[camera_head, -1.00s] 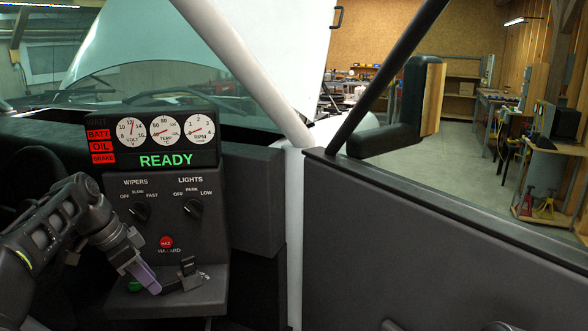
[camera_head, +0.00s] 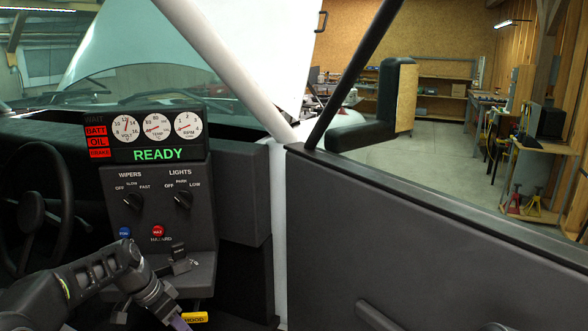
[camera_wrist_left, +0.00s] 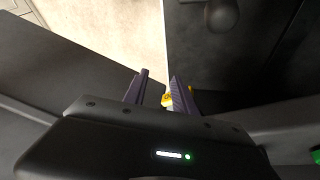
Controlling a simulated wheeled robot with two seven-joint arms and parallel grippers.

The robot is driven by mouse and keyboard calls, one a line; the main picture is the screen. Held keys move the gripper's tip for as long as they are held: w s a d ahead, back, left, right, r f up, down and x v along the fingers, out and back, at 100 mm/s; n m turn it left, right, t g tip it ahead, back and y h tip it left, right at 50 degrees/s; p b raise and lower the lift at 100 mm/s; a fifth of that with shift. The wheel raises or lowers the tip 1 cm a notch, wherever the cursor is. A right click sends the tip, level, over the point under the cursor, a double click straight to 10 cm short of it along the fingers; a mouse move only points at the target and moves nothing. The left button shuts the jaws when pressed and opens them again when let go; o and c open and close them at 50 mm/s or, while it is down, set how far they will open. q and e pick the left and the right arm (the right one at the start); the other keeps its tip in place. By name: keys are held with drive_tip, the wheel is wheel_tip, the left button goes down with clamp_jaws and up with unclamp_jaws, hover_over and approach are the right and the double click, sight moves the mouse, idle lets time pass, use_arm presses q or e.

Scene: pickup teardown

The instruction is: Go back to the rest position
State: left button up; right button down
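My left arm comes in from the lower left in the head view. My left gripper (camera_head: 182,325) is at the bottom edge, below the dashboard console (camera_head: 160,220), and its tips are largely cut off. In the left wrist view the two purple fingers (camera_wrist_left: 158,76) stand apart with nothing held between them. A yellow handle marked HOOD (camera_head: 194,317) is just right of the gripper. Part of it shows beyond the fingers in the left wrist view (camera_wrist_left: 167,100). I cannot tell whether they touch. My right gripper is not in view.
The console has wiper (camera_head: 133,201) and light knobs (camera_head: 182,200), a blue button (camera_head: 124,232) and a red hazard button (camera_head: 157,231). The display (camera_head: 156,155) reads READY. The steering wheel (camera_head: 62,215) is at left. The door panel (camera_head: 430,250) fills the right side.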

use_arm(q)
drive_tip(key=s+d+f+n, duration=0.2)
drive_tip(key=s+d+f, duration=0.25)
drive_tip(key=f, duration=0.35)
drive_tip(key=s+d+f+n+g, duration=0.1)
drive_tip(key=s+d+f, duration=0.35)
drive_tip(key=f, duration=0.35)
drive_tip(key=s+d+f+n, duration=0.2)
drive_tip(key=s+d+f, duration=0.25)
drive_tip(key=f, duration=0.45)
drive_tip(key=s+d+f+n, duration=0.2)
drive_tip(key=s+d, duration=0.1)
drive_tip(key=s, duration=0.7)
drive_tip(key=s+d+f+n, duration=0.2)
drive_tip(key=s+d+f, duration=0.1)
drive_tip(key=s, duration=0.8)
drive_tip(key=shift+f+n+g, duration=0.25)
drive_tip(key=shift+n+g, duration=0.15)
